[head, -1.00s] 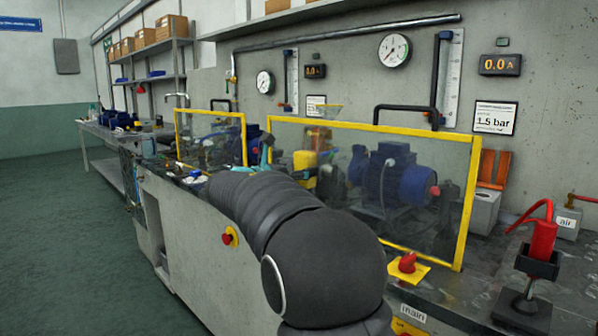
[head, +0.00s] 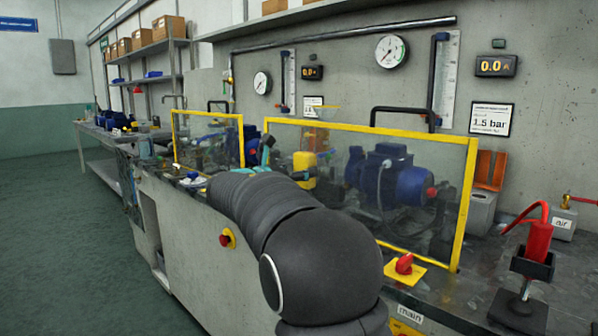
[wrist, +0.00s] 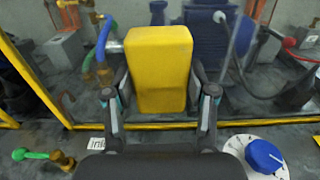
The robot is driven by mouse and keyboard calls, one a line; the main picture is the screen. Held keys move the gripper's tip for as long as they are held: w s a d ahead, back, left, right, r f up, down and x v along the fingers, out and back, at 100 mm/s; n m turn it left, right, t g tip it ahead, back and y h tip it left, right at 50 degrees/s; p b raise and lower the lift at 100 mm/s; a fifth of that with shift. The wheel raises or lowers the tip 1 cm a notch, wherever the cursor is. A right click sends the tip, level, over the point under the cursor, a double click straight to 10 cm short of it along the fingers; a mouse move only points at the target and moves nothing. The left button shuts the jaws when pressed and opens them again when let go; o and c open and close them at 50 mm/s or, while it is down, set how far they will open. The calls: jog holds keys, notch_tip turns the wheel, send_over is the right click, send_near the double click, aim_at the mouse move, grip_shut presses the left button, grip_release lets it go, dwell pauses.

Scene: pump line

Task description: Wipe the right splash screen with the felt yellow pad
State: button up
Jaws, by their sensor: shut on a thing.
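The right splash screen (head: 470,190) is the larger clear panel in a yellow frame, upright on the bench in the head view. Its surface looks hazy grey. In the wrist view its lower yellow frame bar (wrist: 230,123) runs across behind my gripper. The yellow pad (wrist: 158,65) is a block standing upright between the fingers of my gripper (wrist: 160,95), which is shut on it. The pad is in front of the panel; I cannot tell whether it touches. In the head view my arm hides most of the gripper, with a teal part showing near the screen's left end.
A smaller left screen (head: 243,140) stands beyond. A blue pump (head: 385,178) is behind the right screen. A red knob (head: 404,264) sits on the bench front, with a red tool in a stand (head: 538,245) at right. A blue dial (wrist: 263,156) is near my gripper.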

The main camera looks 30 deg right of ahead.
aim_at(327, 171)
jog(key=shift+w+d, duration=0.1)
jog(key=shift+d, duration=0.25)
jog(key=shift+s+d+b, duration=0.45)
jog(key=shift+s+d, duration=0.2)
jog(key=shift+s, duration=1.1)
jog(key=shift+s+d+b, duration=0.5)
jog(key=shift+s+d, duration=0.1)
jog(key=shift+s, duration=1.1)
jog(key=shift+s+d+b, duration=0.45)
jog(key=shift+s+d, duration=0.2)
jog(key=shift+s, duration=1.1)
jog(key=shift+w+a, duration=0.1)
jog(key=shift+a, duration=0.05)
jog(key=shift+w+a+r+p, duration=0.1)
jog(key=shift+w+a+p, duration=0.2)
jog(key=shift+w+p, duration=0.45)
jog(key=shift+w+a+f+p, duration=0.1)
jog(key=shift+w+a+p, duration=0.3)
jog(key=shift+w, duration=0.6)
jog(key=shift+w+a+r+p, duration=0.1)
jog(key=shift+w+a+p, duration=0.05)
jog(key=shift+w+p, duration=0.65)
jog(key=shift+w+a, duration=0.3)
jog(key=shift+w, duration=0.6)
jog(key=shift+w+a, duration=0.3)
jog(key=shift+w, duration=0.55)
jog(key=shift+w+a, duration=0.4)
jog(key=shift+w, duration=0.45)
